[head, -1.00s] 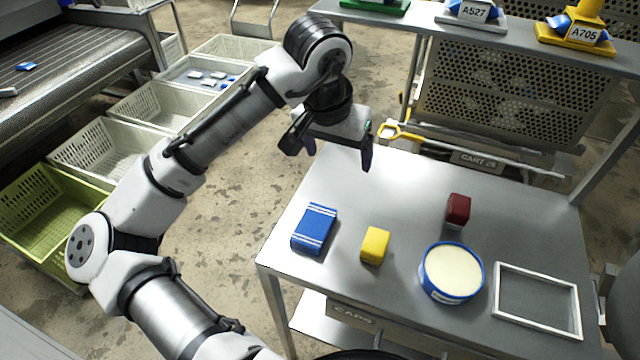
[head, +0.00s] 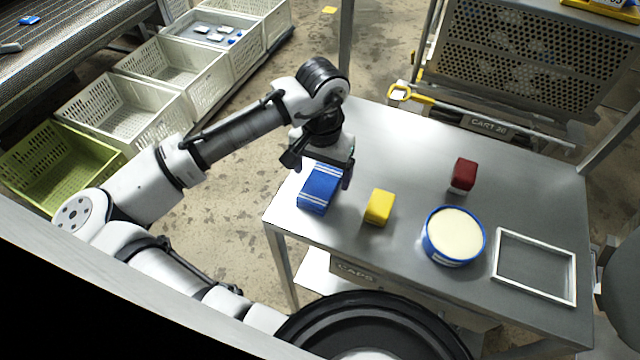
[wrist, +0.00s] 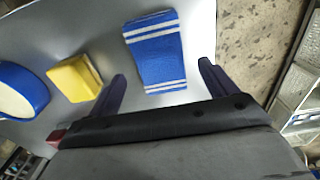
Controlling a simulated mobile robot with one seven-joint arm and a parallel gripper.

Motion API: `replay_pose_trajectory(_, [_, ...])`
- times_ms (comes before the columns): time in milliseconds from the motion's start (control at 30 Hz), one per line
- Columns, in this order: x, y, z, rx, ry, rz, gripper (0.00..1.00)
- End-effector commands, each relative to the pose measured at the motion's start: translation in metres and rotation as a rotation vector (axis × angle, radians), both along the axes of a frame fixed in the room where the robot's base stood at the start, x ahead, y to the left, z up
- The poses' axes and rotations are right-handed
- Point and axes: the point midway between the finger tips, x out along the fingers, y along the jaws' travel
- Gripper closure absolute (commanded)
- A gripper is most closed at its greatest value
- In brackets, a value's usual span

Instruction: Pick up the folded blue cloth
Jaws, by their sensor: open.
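The folded blue cloth (head: 318,191) lies flat near the left edge of the metal table (head: 400,135). It has white stripes near its ends, which show clearly in the wrist view (wrist: 155,52). My gripper (head: 324,174) is above the cloth and hides its far part in the head view. In the wrist view the two fingers of my gripper (wrist: 163,90) are spread apart, with the cloth ahead of and between them. The gripper is open and empty. The frames do not clearly show how high it is above the cloth.
A yellow block (head: 379,207) lies just right of the cloth. A dark red block (head: 463,174), a blue-rimmed round tub (head: 455,236) and a white frame (head: 535,267) are farther right. Crates, one of them green (head: 60,160), stand left on the floor.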

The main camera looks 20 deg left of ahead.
Motion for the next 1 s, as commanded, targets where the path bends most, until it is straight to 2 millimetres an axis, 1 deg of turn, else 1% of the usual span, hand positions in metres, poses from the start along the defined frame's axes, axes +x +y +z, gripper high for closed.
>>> replay_pose_trajectory(100, [-0.001, 0.001, -0.015, -0.001, 0.002, 0.001, 0.15])
replay_pose_trajectory(200, [-0.001, 0.001, -0.025, 0.0, 0.001, 0.001, 0.15])
replay_pose_trajectory(300, [-0.001, 0.001, -0.029, 0.0, 0.0, 0.0, 0.15])
replay_pose_trajectory(467, [0.0, 0.001, -0.029, 0.0, -0.001, 0.0, 0.15])
replay_pose_trajectory(567, [0.0, 0.001, -0.029, 0.0, -0.001, 0.0, 0.27])
replay_pose_trajectory(833, [0.0, 0.001, -0.028, 0.0, 0.0, 0.0, 0.63])
replay_pose_trajectory(1000, [0.0, 0.001, -0.028, 0.0, -0.001, 0.0, 0.64])
